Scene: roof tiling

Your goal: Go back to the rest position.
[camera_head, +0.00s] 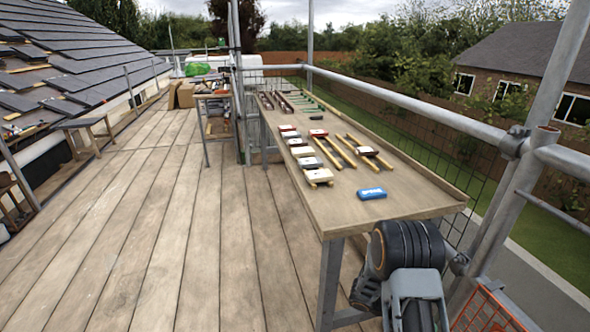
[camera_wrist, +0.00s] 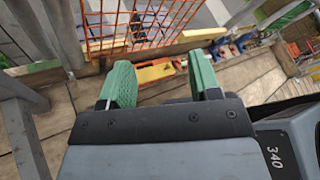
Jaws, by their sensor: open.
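My gripper (camera_wrist: 160,88) shows in the wrist view with two green fingers held wide apart. Nothing is between the fingers. Beyond them the wrist view shows wooden boards, an orange mesh panel and coloured items lower down. In the head view my arm is folded at the near right, beside the near end of the workbench; the gripper fingers cannot be made out there.
A long workbench (camera_head: 378,210) carries a blue block (camera_head: 371,193), wooden battens (camera_head: 333,152) and several small blocks. Scaffold rails (camera_head: 420,105) run along the right. An orange mesh panel (camera_wrist: 125,22) stands close by.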

